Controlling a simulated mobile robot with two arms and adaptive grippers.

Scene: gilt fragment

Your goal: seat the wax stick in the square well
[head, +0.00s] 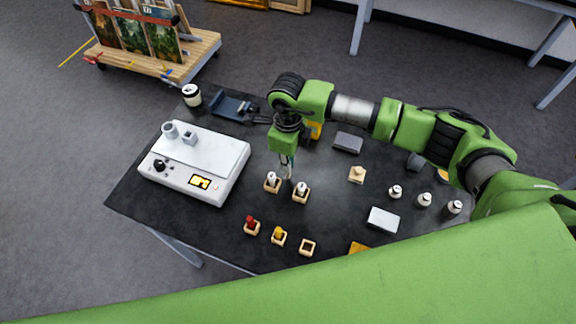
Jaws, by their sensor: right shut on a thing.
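My right gripper (286,168) points down over the black table, just behind two small wooden holders. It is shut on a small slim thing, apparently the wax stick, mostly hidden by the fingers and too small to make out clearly. The square well appears to be the squarish grey collar (190,138) on top of the white device (220,165) at the table's left. A rounder grey collar (169,130) stands beside it. The held thing is well to the right of both collars, apart from them. My left gripper is not in view.
Wooden holders with pale-topped pieces (272,182) (300,193) stand near the gripper. In front are a red piece (252,225), a yellow piece (279,235) and an empty-looking holder (307,247). Several small bottles (424,200) stand right. A dark tray (232,107) lies behind.

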